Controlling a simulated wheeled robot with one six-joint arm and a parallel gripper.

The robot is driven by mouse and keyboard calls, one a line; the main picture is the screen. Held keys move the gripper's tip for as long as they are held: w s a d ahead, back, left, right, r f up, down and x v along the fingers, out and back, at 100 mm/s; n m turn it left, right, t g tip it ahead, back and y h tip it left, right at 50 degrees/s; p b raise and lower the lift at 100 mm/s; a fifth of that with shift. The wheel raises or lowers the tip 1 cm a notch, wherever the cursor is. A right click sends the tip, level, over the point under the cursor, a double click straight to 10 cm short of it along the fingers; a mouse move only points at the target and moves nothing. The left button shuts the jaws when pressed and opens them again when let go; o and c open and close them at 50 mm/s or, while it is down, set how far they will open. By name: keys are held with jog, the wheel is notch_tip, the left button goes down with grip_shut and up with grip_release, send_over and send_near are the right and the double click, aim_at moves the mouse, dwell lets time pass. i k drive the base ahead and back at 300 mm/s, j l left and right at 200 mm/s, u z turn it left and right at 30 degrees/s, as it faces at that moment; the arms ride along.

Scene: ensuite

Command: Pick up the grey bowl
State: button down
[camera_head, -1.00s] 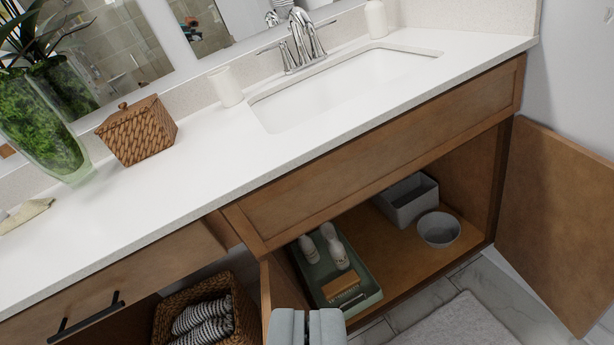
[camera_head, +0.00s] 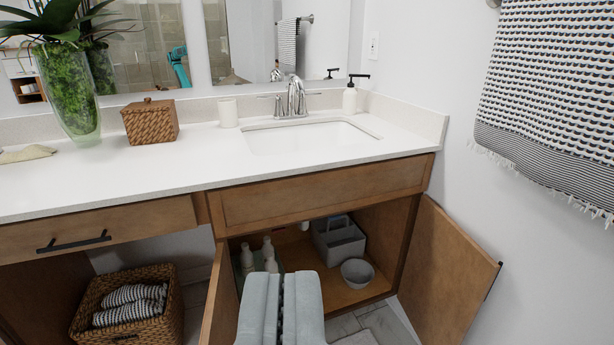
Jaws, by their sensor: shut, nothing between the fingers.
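The grey bowl (camera_head: 357,271) sits upright on the wooden floor of the open cabinet under the sink, near its front right. It looks empty. My gripper (camera_head: 280,279) is at the bottom middle of the view, shut and empty. In the picture it lies to the left of the bowl and apart from it. My gripper hides part of the cabinet floor and the left tray area.
A grey caddy (camera_head: 338,243) stands just behind the bowl. White bottles (camera_head: 269,255) stand to its left. Open doors flank the cabinet, the left (camera_head: 222,300) and the right (camera_head: 444,270). The countertop (camera_head: 190,165) overhangs above. A towel basket (camera_head: 128,305) is at left.

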aim_at(357, 274)
jog(key=i+l, duration=0.15)
jog(key=l, duration=0.25)
jog(key=i+l, duration=0.15)
jog(key=l, duration=0.25)
jog(key=i+l, duration=0.15)
jog(key=l, duration=0.25)
jog(key=i+l, duration=0.15)
jog(key=l, duration=0.25)
